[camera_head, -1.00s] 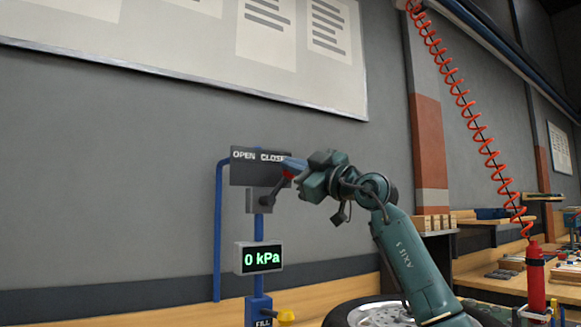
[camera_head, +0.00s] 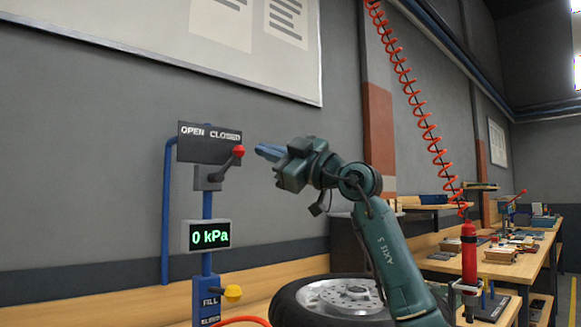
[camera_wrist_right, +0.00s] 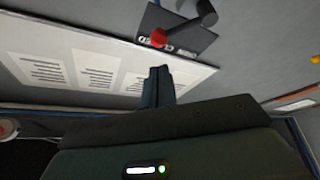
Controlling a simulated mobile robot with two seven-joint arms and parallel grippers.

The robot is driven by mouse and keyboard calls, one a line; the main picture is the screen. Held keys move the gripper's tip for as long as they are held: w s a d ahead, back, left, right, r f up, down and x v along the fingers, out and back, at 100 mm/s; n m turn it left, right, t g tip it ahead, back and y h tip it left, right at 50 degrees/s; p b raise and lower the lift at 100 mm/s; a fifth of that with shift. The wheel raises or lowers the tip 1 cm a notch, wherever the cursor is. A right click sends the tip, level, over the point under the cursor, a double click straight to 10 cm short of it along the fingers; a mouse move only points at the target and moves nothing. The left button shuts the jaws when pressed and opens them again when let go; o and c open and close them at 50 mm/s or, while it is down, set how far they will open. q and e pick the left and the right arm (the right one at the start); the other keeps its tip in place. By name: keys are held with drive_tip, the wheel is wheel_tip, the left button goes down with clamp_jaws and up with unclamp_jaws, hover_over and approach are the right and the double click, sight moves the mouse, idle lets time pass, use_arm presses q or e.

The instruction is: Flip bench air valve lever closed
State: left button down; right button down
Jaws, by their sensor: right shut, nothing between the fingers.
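The valve lever is a short dark arm with a red knob (camera_head: 239,151), on a grey valve body (camera_head: 207,177) on a blue pipe. It tilts up to the right, its knob just under the word CLOSED on the dark OPEN/CLOSED plate (camera_head: 200,143). My right gripper (camera_head: 262,152) is shut and empty, a short gap to the right of the knob and not touching it. In the right wrist view, the red knob (camera_wrist_right: 158,38) lies beyond the shut fingers (camera_wrist_right: 160,72), beside the sign. My left gripper is not in view.
Below the valve, a gauge (camera_head: 208,236) reads 0 kPa. Under it is a blue FILL box with a yellow knob (camera_head: 232,293). A wheel (camera_head: 335,297) lies under my right arm. A red coiled hose (camera_head: 415,100) hangs at right above a red cylinder (camera_head: 469,253).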

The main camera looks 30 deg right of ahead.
drive_tip(key=v, duration=0.6)
drive_tip(key=shift+b, duration=0.45)
drive_tip(key=shift+s, duration=0.1)
